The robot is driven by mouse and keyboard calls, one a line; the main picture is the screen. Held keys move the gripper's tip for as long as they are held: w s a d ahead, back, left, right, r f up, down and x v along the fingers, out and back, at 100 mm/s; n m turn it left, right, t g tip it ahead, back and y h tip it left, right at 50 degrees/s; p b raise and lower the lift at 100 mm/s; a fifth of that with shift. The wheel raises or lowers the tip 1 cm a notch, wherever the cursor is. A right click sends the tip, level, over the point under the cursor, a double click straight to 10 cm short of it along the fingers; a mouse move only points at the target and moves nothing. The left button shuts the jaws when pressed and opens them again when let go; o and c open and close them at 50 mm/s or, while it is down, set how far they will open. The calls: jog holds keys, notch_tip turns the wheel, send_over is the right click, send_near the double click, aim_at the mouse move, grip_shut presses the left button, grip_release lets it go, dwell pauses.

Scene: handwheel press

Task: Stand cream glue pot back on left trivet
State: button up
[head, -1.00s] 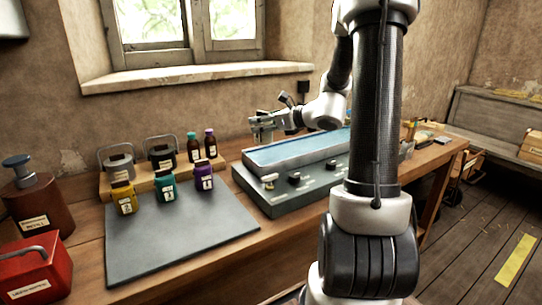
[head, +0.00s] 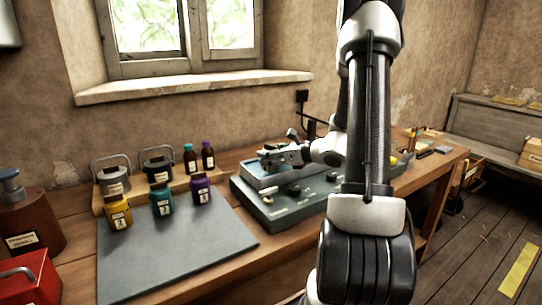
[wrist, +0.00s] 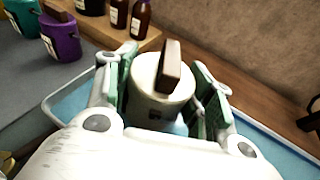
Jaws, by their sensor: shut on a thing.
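The cream glue pot (wrist: 150,104) shows in the wrist view, with a brown block-like piece across its top. My gripper (wrist: 162,98) is shut on it, with a green-padded finger on each side. In the head view my gripper (head: 272,158) is low over the blue-lined bath (head: 254,177); the pot cannot be made out clearly there. The bath's blue also shows around the gripper in the wrist view (wrist: 70,103). The pot's base is hidden, so I cannot tell whether it touches anything. I cannot make out the left trivet.
A grey control panel with knobs (head: 284,206) fronts the bath. To the left, a wooden stand (head: 104,203) carries two handled pots and two brown bottles. Yellow, teal and purple jars (head: 201,190) stand before it. A grey mat (head: 170,245) has free room.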

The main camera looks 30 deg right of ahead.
jog(key=o, duration=1.4)
jog(key=shift+f, duration=0.1)
